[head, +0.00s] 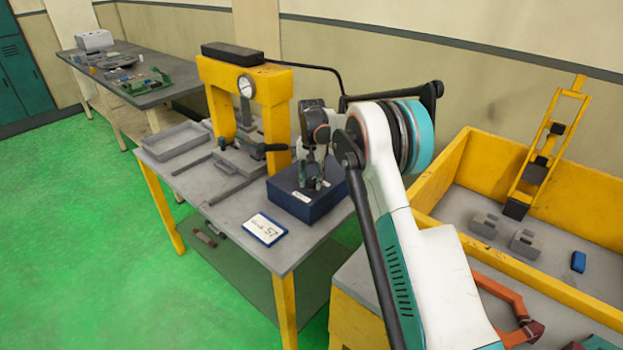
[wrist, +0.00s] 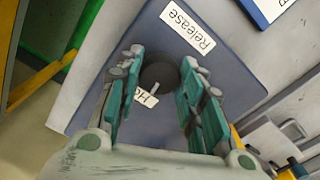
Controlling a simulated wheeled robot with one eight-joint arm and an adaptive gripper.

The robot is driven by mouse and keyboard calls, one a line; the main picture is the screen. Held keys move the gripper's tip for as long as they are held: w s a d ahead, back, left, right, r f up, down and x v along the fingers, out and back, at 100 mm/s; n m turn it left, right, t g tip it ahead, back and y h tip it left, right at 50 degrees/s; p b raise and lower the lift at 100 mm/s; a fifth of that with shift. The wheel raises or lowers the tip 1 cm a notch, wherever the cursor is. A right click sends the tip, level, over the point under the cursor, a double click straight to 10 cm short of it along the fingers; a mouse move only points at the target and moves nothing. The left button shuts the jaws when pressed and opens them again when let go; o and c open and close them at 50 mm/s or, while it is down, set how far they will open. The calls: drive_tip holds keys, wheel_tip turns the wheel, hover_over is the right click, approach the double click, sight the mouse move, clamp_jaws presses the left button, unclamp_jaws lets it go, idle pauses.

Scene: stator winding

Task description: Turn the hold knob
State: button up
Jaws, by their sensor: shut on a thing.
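The hold knob (wrist: 160,74) is a dark round knob with a pale pointer line, on top of a dark blue box (wrist: 99,84). In the wrist view the pointer lies toward a white label (wrist: 146,98) starting "Ho", partly hidden by the knob. A label reading "Release" (wrist: 187,27) is on the box beyond the knob. My gripper (wrist: 162,64) has a finger on each side of the knob and is shut on it. In the head view my gripper (head: 313,184) points down at the blue box (head: 296,208), and the knob is hidden there.
The box stands on a grey table (head: 222,205) with yellow legs. A yellow press (head: 222,95) with a gauge and a grey tray (head: 176,145) are behind it. A white card (head: 264,229) lies in front of the box. A yellow-walled bin (head: 465,150) is at right.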

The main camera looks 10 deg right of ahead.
drive_tip(key=n, duration=0.9)
drive_tip(key=shift+p, duration=0.3)
drive_tip(key=n, duration=0.3)
drive_tip(key=shift+n, duration=0.3)
drive_tip(key=n, duration=0.4)
drive_tip(key=shift+n, duration=0.3)
drive_tip(key=n, duration=0.3)
drive_tip(key=shift+n, duration=0.3)
drive_tip(key=n, duration=0.4)
drive_tip(key=shift+n, duration=0.3)
drive_tip(key=n, duration=0.4)
drive_tip(key=shift+p, duration=0.3)
drive_tip(key=shift+n, duration=2.1)
